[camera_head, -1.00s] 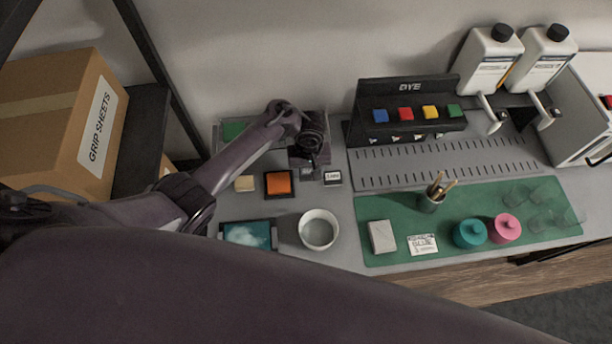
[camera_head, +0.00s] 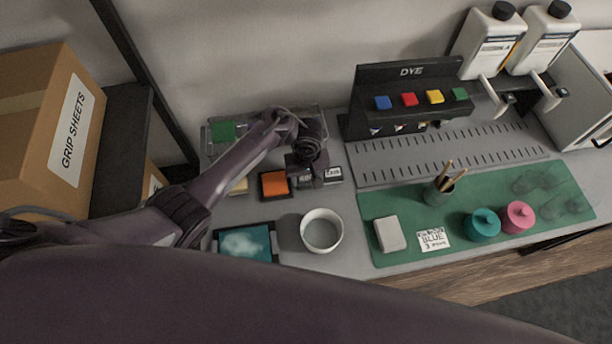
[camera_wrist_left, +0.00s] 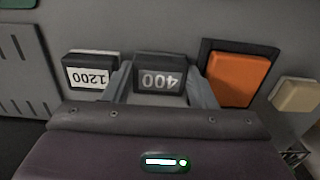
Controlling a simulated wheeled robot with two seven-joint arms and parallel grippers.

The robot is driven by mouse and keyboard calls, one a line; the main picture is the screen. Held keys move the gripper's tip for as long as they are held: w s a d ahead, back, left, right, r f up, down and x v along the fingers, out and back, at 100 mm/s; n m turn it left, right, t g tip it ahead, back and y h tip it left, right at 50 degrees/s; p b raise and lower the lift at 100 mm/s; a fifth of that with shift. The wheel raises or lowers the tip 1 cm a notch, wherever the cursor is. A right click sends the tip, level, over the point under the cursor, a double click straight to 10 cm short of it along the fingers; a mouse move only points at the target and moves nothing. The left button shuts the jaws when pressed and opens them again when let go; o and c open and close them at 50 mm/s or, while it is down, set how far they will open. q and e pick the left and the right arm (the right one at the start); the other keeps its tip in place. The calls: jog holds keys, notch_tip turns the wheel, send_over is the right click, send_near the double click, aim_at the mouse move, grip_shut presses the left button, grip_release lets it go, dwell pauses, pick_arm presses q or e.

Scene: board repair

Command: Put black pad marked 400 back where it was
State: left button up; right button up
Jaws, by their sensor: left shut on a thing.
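The black pad marked 400 (camera_wrist_left: 160,80) is between the fingers of my left gripper (camera_wrist_left: 162,92) in the left wrist view, its label upside down there. In the head view my left gripper (camera_head: 307,176) is low over the bench, with the pad mostly hidden by the gripper. The pad sits in line between the black pad marked 1200 (camera_wrist_left: 90,72) and the orange block (camera_wrist_left: 238,79) in its dark tray. Whether its underside touches the bench cannot be told. The pad marked 1200 also shows in the head view (camera_head: 333,175). My right gripper is not in view.
A beige block (camera_head: 238,186) lies left of the orange block. A white bowl (camera_head: 321,231) and a teal-topped tray (camera_head: 245,242) stand in front. The dye rack (camera_head: 408,76) is behind to the right. A green mat (camera_head: 465,205) holds several items.

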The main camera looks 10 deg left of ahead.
aim_at(307, 180)
pick_arm(q)
jog(key=shift+f, duration=0.15)
jog(key=o, duration=0.7)
jog(key=shift+o, duration=0.2)
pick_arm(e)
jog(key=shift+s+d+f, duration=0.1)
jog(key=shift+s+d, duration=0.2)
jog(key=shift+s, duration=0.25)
pick_arm(q)
jog(key=shift+r, duration=0.2)
notch_tip(307, 180, up, 12)
jog(key=p, duration=0.6)
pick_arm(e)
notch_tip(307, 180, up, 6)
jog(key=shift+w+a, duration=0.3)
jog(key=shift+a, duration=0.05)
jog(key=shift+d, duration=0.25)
